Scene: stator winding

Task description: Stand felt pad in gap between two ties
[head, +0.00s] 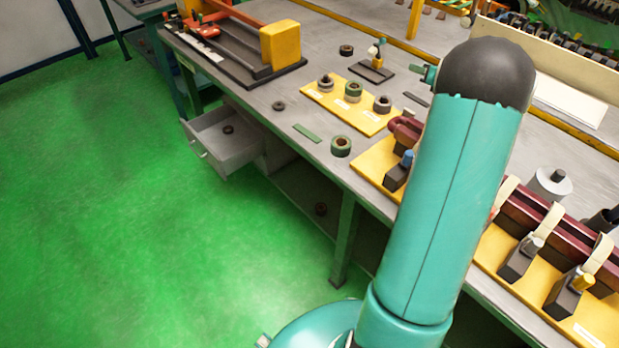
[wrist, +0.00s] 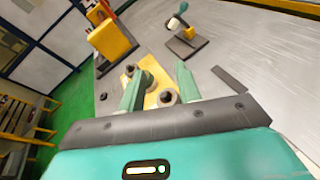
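Several cream bands (head: 548,220), which look like the ties, loop over a dark red bar (head: 565,238) above black blocks on a yellow base at the right in the head view. A flat green strip (head: 307,133) lies on the bench near its front edge; a dark flat strip (head: 416,98) lies farther back and also shows in the wrist view (wrist: 230,79). I cannot tell which strip, if either, is the felt pad. My gripper (wrist: 158,80) is open, its two green fingers apart with nothing held between them. In the head view my arm hides part of the bar.
A yellow board (head: 352,106) holds several rings. A green ring (head: 341,146) sits by the bench edge. A small stand (head: 374,71) is behind the board. A drawer (head: 222,140) hangs open below the bench. Bare bench lies around the strips.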

